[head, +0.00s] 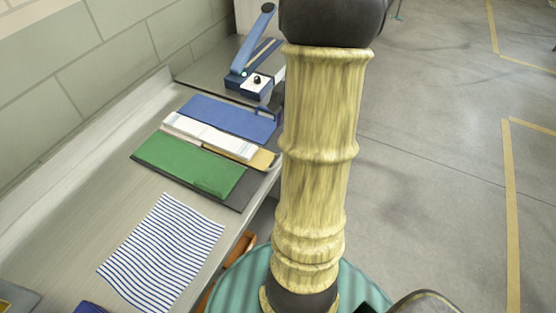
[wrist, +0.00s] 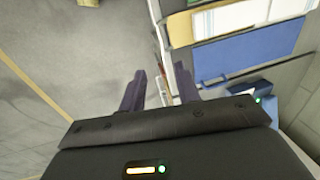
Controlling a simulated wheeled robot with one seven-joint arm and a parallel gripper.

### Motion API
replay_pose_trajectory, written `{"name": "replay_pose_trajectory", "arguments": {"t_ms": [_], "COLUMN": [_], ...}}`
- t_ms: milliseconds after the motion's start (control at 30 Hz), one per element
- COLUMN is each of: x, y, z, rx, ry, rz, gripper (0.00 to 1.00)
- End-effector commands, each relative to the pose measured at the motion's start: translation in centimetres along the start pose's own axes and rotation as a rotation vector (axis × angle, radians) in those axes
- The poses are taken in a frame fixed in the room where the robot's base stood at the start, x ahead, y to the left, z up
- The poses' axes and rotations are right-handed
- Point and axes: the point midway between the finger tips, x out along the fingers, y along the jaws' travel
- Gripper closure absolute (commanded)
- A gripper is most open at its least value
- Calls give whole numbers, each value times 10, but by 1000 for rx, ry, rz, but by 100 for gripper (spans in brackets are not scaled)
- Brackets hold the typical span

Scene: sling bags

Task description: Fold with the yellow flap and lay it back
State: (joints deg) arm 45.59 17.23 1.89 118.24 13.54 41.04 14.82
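A yellow flap (head: 263,159) shows as a tan-yellow strip lying on the bench, its right end sticking out from beside a white panel (head: 210,135). A green panel (head: 188,163) lies nearer to me and a blue panel (head: 228,118) lies beyond. In the wrist view the yellow flap (wrist: 180,29) is at the upper middle, beside the white panel and the blue panel (wrist: 245,60). My gripper (wrist: 160,88) is open, its two dark fingers apart, with nothing seen between them. It is over the bench edge, apart from the flap. My arm hides its place in the head view.
A blue-and-white striped cloth (head: 163,252) lies flat on the grey bench (head: 95,240). A blue lever device (head: 250,82) stands at the far end. A block wall (head: 50,100) runs along the left. Open floor (head: 430,190) lies to the right.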

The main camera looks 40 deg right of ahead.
Motion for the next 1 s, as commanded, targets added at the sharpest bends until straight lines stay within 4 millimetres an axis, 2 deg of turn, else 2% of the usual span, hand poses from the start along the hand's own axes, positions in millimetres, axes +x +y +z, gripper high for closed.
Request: {"name": "replay_pose_trajectory", "arguments": {"t_ms": [167,367,1000], "x": [1,17,120], "y": [0,0,0], "z": [0,1,2], "rx": [-2,-3,-3], "ry": [0,-3,-4], "rz": [1,2,2], "gripper": [67,67,67]}}
